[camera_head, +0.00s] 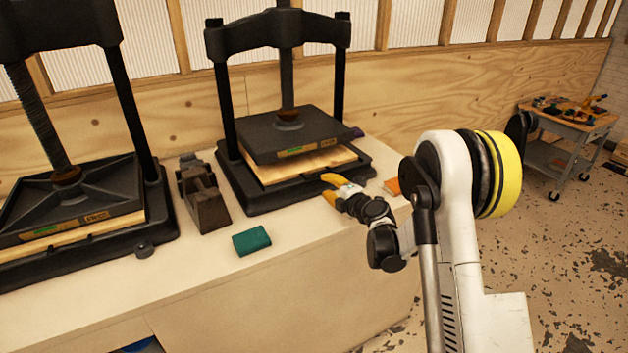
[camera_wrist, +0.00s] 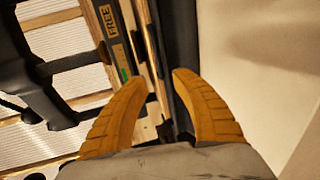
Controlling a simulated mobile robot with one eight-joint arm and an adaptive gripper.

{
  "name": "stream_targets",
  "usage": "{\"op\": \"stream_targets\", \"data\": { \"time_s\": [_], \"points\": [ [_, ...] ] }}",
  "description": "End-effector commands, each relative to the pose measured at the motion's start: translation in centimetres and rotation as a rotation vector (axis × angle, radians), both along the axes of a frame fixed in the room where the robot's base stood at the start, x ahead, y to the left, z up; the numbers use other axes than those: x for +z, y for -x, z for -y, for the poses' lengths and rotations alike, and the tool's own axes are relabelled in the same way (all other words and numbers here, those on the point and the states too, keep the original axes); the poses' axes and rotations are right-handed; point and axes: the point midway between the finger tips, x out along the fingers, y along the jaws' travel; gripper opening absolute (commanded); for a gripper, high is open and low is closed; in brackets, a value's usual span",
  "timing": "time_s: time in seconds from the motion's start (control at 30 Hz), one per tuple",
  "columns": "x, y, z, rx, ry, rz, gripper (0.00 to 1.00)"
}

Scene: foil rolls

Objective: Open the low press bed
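Two black screw presses stand on the bench. The right press (camera_head: 283,132) has a thick dark plate with a small label over pale wooden boards (camera_head: 312,163), on a black bed (camera_head: 268,199). A gap shows between plate and boards at the right. The left press (camera_head: 85,216) has its plate down close on a pale board. My gripper (camera_head: 331,187) is at the right press's front right edge, yellow fingers towards the bed. In the wrist view its fingers (camera_wrist: 146,84) are apart, with the bed edge and boards just beyond. Contact with the bed cannot be told.
A tape dispenser-like dark object (camera_head: 205,200) stands between the presses. A teal block (camera_head: 251,240) lies at the front of the bench, and an orange block (camera_head: 393,187) lies right of the right press. A cart with tools (camera_head: 568,118) stands far right.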

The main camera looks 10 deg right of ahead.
Motion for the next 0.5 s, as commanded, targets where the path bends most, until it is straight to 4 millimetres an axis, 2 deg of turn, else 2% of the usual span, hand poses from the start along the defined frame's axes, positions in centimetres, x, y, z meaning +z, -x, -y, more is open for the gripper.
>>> {"op": "stream_targets", "data": {
  "time_s": [0.3, 0.5],
  "points": [
    [-1.5, -5.9, -2.0, 0.000, -0.002, 0.002, 0.32],
    [-1.8, -8.1, -2.6, -0.001, -0.001, 0.002, 0.32]
  ]
}}
